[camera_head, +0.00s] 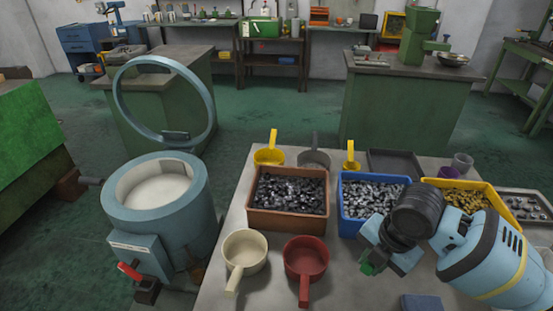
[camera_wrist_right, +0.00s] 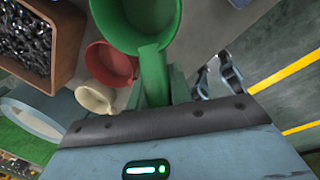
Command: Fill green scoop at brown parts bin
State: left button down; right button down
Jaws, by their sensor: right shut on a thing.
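My right gripper (camera_head: 378,258) is shut on the handle of the green scoop (camera_wrist_right: 153,72). In the head view only a small green piece (camera_head: 368,268) of the scoop shows below the gripper; the arm hides the rest. The scoop's cup (camera_wrist_right: 135,30) is partly cut off at the top of the right wrist view, and I see no parts in the visible portion. The brown parts bin (camera_head: 287,222) is full of dark metal parts and stands on the table, left of the gripper. Its edge also shows in the right wrist view (camera_wrist_right: 73,50). My left gripper is not in view.
A cream scoop (camera_head: 243,250) and a red scoop (camera_head: 306,258) lie in front of the brown bin. A blue bin (camera_head: 352,222) of grey parts stands beside it. Yellow scoops (camera_head: 268,155) lie behind. A round blue machine (camera_head: 160,225) with a raised ring is left of the table.

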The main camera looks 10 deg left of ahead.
jog(key=m, duration=0.1)
jog(key=r+m, duration=0.1)
jog(key=m, duration=0.1)
jog(key=s+m, duration=0.1)
jog(key=shift+d+r+m+t+h, duration=0.3)
jog(key=shift+d+m+t, duration=0.1)
jog(key=s+d+r+m+g+h, duration=0.1)
jog(key=s+d+m, duration=0.2)
jog(key=m, duration=0.8)
jog(key=s+d+r+m+g+h, duration=0.1)
jog(key=s+d+m, duration=0.3)
jog(key=m, duration=0.8)
jog(key=shift+s+d+r+m+h, duration=0.15)
jog(key=shift+s+r+m+h, duration=0.15)
jog(key=shift+r+h, duration=0.3)
jog(key=shift+r, duration=0.1)
